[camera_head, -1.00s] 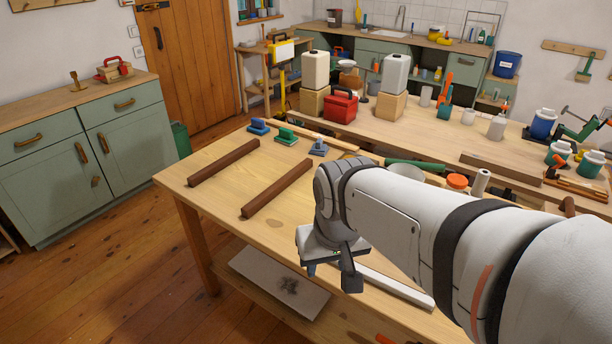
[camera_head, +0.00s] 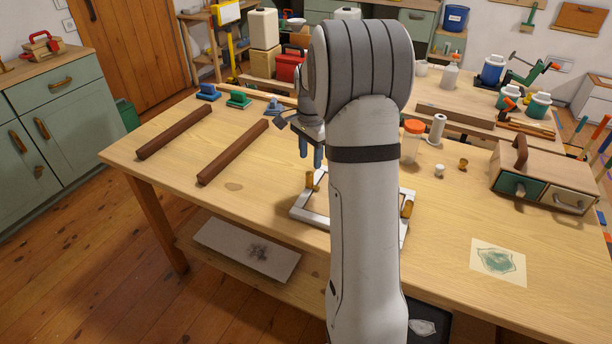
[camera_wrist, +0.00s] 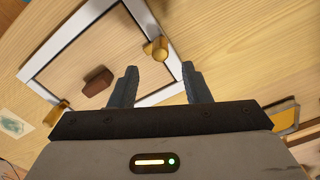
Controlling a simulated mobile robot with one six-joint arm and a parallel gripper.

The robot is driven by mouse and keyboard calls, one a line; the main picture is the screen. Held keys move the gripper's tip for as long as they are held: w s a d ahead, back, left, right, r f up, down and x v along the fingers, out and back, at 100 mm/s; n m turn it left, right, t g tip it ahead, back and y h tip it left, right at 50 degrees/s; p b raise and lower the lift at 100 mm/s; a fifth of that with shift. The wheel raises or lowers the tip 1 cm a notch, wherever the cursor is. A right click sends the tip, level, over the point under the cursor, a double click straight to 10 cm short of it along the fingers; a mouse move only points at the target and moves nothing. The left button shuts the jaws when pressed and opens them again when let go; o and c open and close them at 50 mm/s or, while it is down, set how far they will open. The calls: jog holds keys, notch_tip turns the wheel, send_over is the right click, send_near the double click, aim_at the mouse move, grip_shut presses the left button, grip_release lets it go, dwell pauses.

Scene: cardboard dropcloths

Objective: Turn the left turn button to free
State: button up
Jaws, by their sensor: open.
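A white rectangular frame (camera_head: 309,212) lies on the wooden table, partly hidden behind my arm in the head view; the wrist view also shows the frame (camera_wrist: 72,36). The left turn button (camera_head: 309,181) is a brass-coloured piece on its left side; it shows in the wrist view (camera_wrist: 156,48) on a frame edge. The right turn button (camera_head: 406,208) is on the far side, also in the wrist view (camera_wrist: 55,114). My gripper (camera_head: 311,152) is above the left button, open and empty, its fingertips (camera_wrist: 160,78) apart from it. A brown block (camera_wrist: 98,80) is inside the frame.
Two dark brown bars (camera_head: 233,152) lie left on the table. A wooden drawer box (camera_head: 543,180), a drawing (camera_head: 498,261) and an orange-lidded jar (camera_head: 412,140) are to the right. Bare tabletop lies between the bars and the frame.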

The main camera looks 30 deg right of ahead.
aim_at(310, 173)
notch_tip(310, 173, down, 7)
jog(key=shift+f, duration=0.15)
dwell(0.4)
